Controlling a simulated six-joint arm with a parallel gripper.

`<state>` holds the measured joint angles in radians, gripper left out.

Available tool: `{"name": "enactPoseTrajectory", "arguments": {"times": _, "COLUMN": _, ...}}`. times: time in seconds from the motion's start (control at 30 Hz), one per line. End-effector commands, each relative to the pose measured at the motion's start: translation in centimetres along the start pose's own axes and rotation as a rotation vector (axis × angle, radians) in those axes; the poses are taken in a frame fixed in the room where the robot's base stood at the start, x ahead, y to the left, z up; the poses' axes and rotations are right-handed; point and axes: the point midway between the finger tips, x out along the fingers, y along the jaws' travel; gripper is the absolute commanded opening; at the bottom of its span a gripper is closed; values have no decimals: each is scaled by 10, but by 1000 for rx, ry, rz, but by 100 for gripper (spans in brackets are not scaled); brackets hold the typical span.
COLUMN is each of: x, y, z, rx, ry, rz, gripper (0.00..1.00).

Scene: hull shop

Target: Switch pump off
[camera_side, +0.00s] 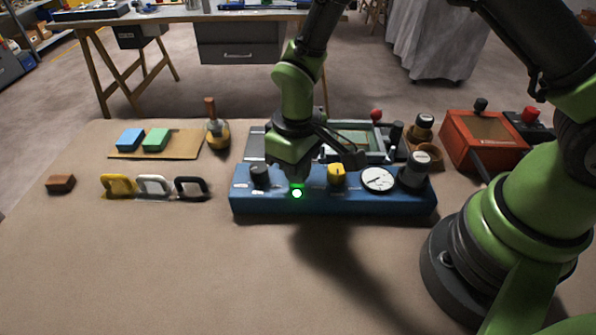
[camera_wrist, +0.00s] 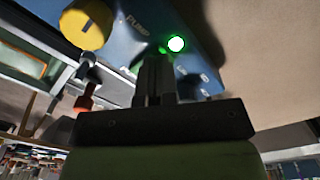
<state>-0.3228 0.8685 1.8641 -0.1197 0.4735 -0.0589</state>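A blue control panel (camera_side: 330,204) stands on the table. It also shows in the wrist view (camera_wrist: 128,45), where the word PUMP is printed on it between a yellow knob (camera_wrist: 86,24) and a lit green lamp (camera_wrist: 176,44). In the side view the green lamp (camera_side: 297,193) glows left of the yellow knob (camera_side: 336,176). My gripper (camera_side: 294,176) points down over the panel just behind the lamp. In the wrist view its dark fingers (camera_wrist: 156,75) are together beside the lamp. The pump's switch is not visible; my fingers cover that part of the panel.
The panel also carries a black knob (camera_side: 259,176), a dial gauge (camera_side: 377,179) and a grey-topped knob (camera_side: 415,168). A red box (camera_side: 480,142) stands right. A bottle (camera_side: 217,134) and coloured handles (camera_side: 152,185) are left. The table front is clear.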

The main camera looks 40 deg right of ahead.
Motion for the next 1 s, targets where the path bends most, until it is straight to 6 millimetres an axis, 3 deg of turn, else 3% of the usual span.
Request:
{"name": "enactPoseTrajectory", "arguments": {"times": 0.27, "x": -4, "y": 0, "z": 0, "rx": 0, "ry": 2, "rz": 0, "gripper": 0}}
{"name": "enactPoseTrajectory", "arguments": {"times": 1.0, "x": -65, "y": 0, "z": -1, "rx": -1, "ry": 3, "rz": 0, "gripper": 0}}
